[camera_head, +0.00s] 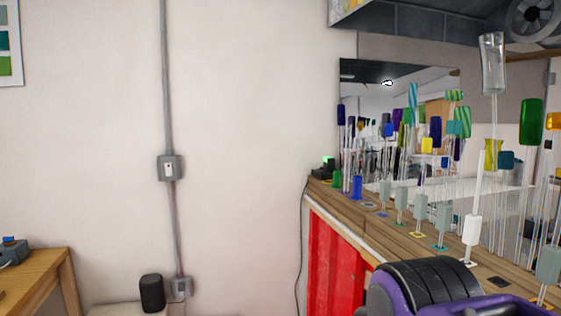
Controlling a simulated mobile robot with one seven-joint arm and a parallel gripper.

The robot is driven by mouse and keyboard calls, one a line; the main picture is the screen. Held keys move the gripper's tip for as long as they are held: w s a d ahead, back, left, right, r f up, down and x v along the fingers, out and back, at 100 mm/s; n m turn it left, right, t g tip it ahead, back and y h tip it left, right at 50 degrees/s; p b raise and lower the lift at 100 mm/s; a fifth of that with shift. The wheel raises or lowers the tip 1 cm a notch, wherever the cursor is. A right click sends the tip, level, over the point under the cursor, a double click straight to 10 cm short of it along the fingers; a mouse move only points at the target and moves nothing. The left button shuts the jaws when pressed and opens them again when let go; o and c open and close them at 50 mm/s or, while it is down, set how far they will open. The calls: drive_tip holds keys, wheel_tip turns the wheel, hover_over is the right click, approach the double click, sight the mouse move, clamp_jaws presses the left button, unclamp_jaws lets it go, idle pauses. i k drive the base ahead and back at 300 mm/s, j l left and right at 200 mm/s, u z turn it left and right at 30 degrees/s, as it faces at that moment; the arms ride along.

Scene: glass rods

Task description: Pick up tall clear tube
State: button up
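A clear glass tube (493,62) shows in the head view at the upper right. It stands upright at the top of a thin clear rod, higher than the colored glass pieces around it. It looks like the tall clear tube, though several clear rods are nearby. My gripper is not in view. A purple and black part, which looks like my arm, fills the bottom right and hides part of the bench.
Several rods with colored tops, such as a green one (531,121), stand close together along the wooden bench (322,188). A white holder (472,230) is near the front. A mirror (361,80) is behind. A dark hood (430,38) hangs above.

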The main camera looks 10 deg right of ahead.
sight(346, 172)
drive_tip(key=i+j+z, duration=0.2)
drive_tip(key=z, duration=0.15)
drive_tip(key=i+j+z, duration=0.25)
drive_tip(key=z, duration=0.15)
drive_tip(key=i+j+z, duration=0.3)
drive_tip(key=j, duration=0.3)
drive_tip(key=i+j+z, duration=0.35)
drive_tip(key=j, duration=0.3)
